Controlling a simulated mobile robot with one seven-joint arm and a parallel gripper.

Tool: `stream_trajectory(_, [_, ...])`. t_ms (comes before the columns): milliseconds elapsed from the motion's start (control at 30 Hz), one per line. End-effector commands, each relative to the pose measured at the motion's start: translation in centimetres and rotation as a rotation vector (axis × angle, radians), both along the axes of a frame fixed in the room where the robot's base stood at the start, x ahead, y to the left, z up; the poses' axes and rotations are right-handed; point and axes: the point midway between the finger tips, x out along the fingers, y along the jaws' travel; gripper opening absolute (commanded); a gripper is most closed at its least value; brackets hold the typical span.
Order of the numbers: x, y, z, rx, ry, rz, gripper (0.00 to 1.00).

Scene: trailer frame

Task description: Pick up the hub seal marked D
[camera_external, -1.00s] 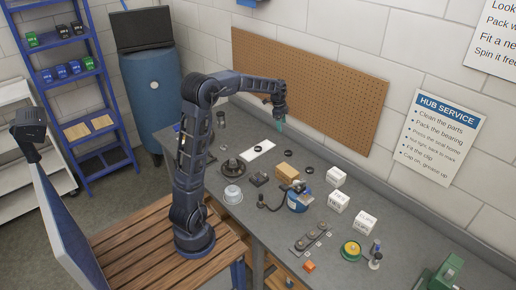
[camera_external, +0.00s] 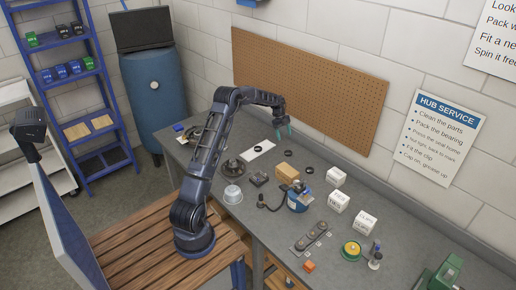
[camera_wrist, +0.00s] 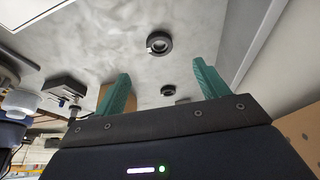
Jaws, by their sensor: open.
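Several small black ring-shaped seals lie flat on the grey bench. In the external view one seal (camera_external: 288,153) is near my gripper, another (camera_external: 309,170) lies to its right by the cardboard box, and a third (camera_external: 258,148) is on the white sheet. I cannot read a letter on any, so I cannot tell which is D. My gripper (camera_external: 284,132) is open and empty above the bench, with teal fingers pointing down. In the wrist view my gripper (camera_wrist: 162,68) has one seal (camera_wrist: 159,43) just beyond its fingertips and a smaller-looking one (camera_wrist: 168,90) between the fingers.
A cardboard box (camera_external: 287,172) stands close to the seals, with a blue container (camera_external: 298,202) in front of it. White boxes (camera_external: 336,177) stand to the right. A pegboard (camera_external: 310,85) on the wall rises behind the bench.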

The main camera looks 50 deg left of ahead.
Motion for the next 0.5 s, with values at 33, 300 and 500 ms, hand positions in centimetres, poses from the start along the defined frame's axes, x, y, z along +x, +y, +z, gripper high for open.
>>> stream_trajectory(33, [0.2,0.2,-0.4,-0.004,-0.002,-0.006,0.73])
stream_trajectory(300, [0.2,-0.4,-2.3,-0.009,-0.003,-0.014,0.73])
stream_trajectory(500, [0.1,-1.6,-5.0,-0.008,-0.003,-0.013,0.73])
